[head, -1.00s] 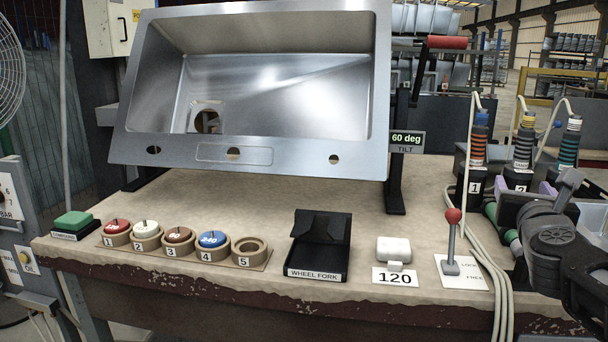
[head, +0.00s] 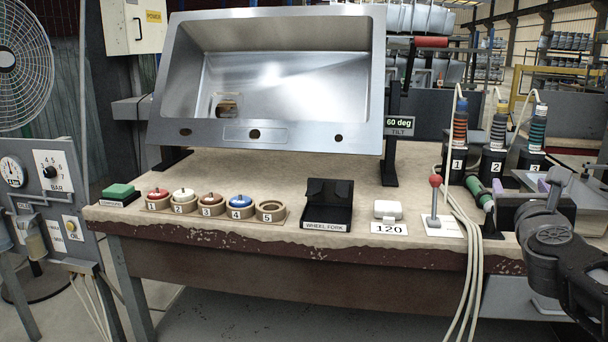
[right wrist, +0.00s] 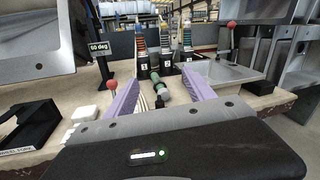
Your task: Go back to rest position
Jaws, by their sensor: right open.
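My right gripper (head: 521,187) is at the right end of the bench in the head view, with its dark arm coming in from the lower right. In the right wrist view its two lavender fingers (right wrist: 160,76) stand wide apart. They hold nothing. A green cylindrical tool (head: 480,193) lies beyond them and shows between the fingers in the wrist view (right wrist: 157,84); I cannot tell the exact gap. My left gripper is in neither view.
A tilted steel sink (head: 265,135) stands over the bench. Along the front are a green button (head: 118,191), numbered cups (head: 240,213), a black wheel fork tray (head: 326,217) and a red-knobbed lever (head: 435,200). Hoses (head: 475,260) hang over the front edge. Numbered tools (head: 498,130) stand behind.

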